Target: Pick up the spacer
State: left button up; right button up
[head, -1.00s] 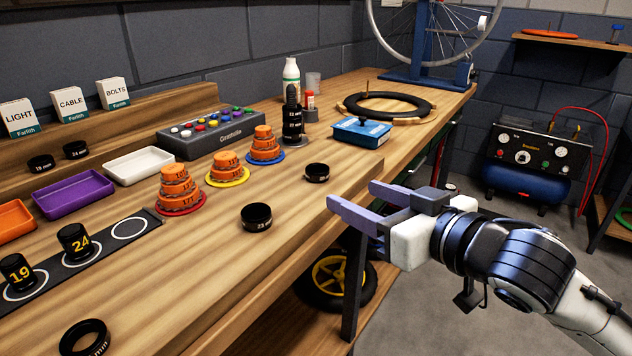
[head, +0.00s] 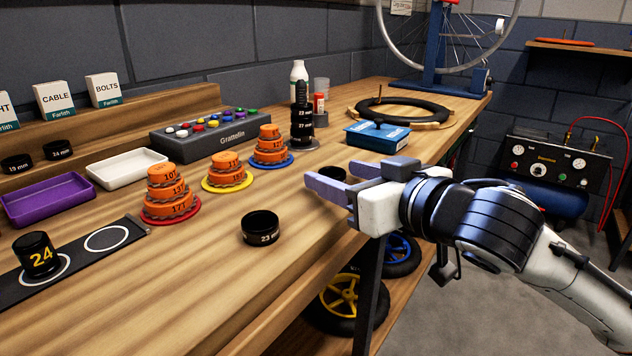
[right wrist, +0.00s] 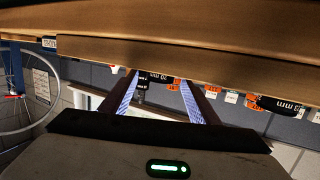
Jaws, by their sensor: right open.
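A black ring spacer (head: 332,173) lies on the bench near its front edge, partly hidden in the head view by my right gripper (head: 330,178). The gripper is open and empty, its purple fingers pointing left over the edge. In the right wrist view, a black spacer with white marking (right wrist: 157,77) shows between the finger ends; I cannot tell how far beyond them. Another black spacer (head: 261,228), marked 23, sits further front on the bench and also shows in the right wrist view (right wrist: 284,106). My left gripper is out of view.
Orange stepped stacks (head: 170,195) stand left of the spacers. A blue box (head: 377,137) and a post with black spacers (head: 302,120) stand behind. A mat (head: 75,262) holds a black 24 piece (head: 36,254). Bench wood around the 23 spacer is clear.

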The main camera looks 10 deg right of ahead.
jog(key=shift+r, duration=0.1)
jog(key=shift+c, duration=0.3)
jog(key=c, duration=1.1)
